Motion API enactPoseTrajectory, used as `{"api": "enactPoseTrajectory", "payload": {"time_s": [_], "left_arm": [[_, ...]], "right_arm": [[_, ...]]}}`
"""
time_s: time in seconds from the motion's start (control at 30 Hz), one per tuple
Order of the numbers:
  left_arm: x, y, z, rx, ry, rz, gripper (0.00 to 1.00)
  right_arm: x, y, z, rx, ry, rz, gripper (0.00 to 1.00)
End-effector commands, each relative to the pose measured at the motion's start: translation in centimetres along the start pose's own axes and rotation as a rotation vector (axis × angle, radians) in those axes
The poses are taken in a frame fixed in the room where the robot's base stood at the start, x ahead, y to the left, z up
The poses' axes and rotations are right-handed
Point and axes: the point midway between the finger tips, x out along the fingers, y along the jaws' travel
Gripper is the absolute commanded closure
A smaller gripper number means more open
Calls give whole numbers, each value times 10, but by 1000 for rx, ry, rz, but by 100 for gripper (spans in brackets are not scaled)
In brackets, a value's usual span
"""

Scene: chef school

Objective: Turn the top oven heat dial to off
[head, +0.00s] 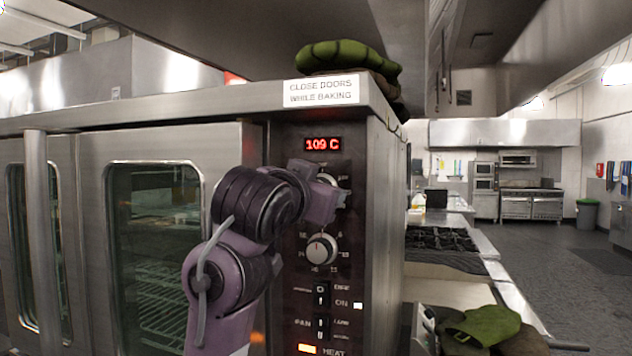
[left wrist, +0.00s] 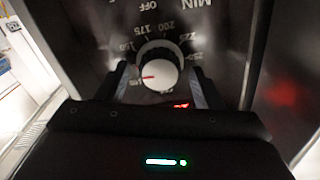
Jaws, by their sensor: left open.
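The top oven heat dial (left wrist: 158,72) is a round pale knob with a red pointer mark. In the left wrist view the mark points to the left, and the word OFF is at the top of the printed scale. My left gripper (left wrist: 160,88) is open, with one finger on each side of the dial; I cannot tell whether they touch it. In the head view my left gripper (head: 326,197) is in front of the oven panel below the red display (head: 323,144), which reads 109 C, and hides most of the top dial. My right gripper is not in view.
A lower dial (head: 322,249) and several switches (head: 321,295) sit below on the same panel. The oven's glass doors (head: 155,250) are shut at left. Green oven mitts (head: 348,56) lie on top. A stove top (head: 440,240) and open floor are at right.

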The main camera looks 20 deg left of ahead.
Motion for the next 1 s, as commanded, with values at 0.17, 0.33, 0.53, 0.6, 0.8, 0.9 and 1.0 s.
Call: {"api": "enactPoseTrajectory", "payload": {"time_s": [0.17,0.33,0.53,0.6,0.8,0.9,1.0], "left_arm": [[3,0,0,0,0,0,40],[3,0,0,0,0,0,45],[3,0,0,0,0,0,71],[3,0,0,0,0,0,80],[3,0,0,-7,0,0,84],[3,0,0,-26,1,0,84],[3,0,0,-63,1,0,84]], "right_arm": [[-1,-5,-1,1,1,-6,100],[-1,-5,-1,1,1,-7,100],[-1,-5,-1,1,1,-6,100],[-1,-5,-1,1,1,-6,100],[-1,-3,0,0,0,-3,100],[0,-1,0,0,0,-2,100],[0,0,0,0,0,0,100]]}}
